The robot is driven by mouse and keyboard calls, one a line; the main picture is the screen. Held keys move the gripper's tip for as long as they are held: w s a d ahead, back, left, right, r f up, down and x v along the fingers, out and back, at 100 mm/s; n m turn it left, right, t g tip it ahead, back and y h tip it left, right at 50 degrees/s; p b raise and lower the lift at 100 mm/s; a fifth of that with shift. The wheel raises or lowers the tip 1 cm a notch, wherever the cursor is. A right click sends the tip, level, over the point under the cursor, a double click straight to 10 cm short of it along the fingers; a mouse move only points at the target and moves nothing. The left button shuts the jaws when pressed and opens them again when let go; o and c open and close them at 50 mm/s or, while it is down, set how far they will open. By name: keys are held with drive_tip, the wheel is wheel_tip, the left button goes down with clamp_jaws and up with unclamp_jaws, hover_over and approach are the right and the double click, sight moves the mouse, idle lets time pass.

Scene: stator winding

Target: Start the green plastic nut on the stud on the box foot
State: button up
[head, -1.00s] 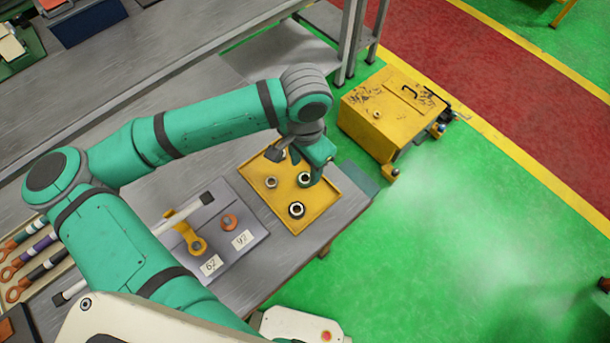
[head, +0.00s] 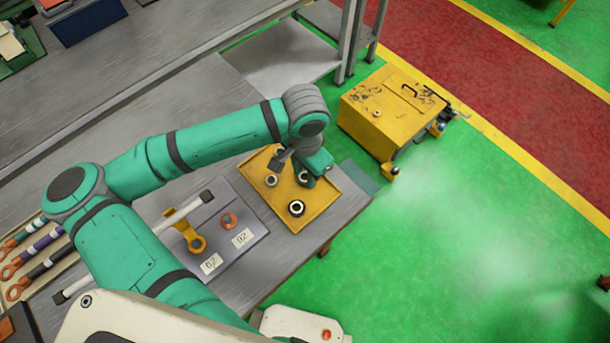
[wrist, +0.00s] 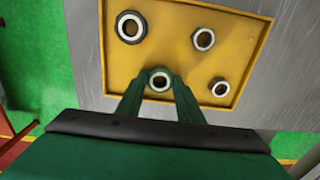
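A dark green nut with a pale inner ring (head: 304,177) is in the yellow tray, and it also shows between my fingertips in the wrist view (wrist: 160,82). My gripper (head: 307,174) points down over the tray, its green fingers flanking the nut (wrist: 160,78). Fingers and nut look very close; whether they press on it I cannot tell. The yellow box (head: 385,112) stands on the green floor, right of the bench. A small foot (head: 390,173) sticks out at its near lower corner; the stud is too small to make out.
The tray (head: 322,219) also holds a large dark nut (wrist: 131,27), a grey nut (wrist: 203,39) and a smaller nut (wrist: 220,87). A grey board (head: 226,257) with an orange ring and yellow part lies left of it. Floor between bench and box is clear.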

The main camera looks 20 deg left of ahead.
drive_tip(key=shift+r, duration=4.5)
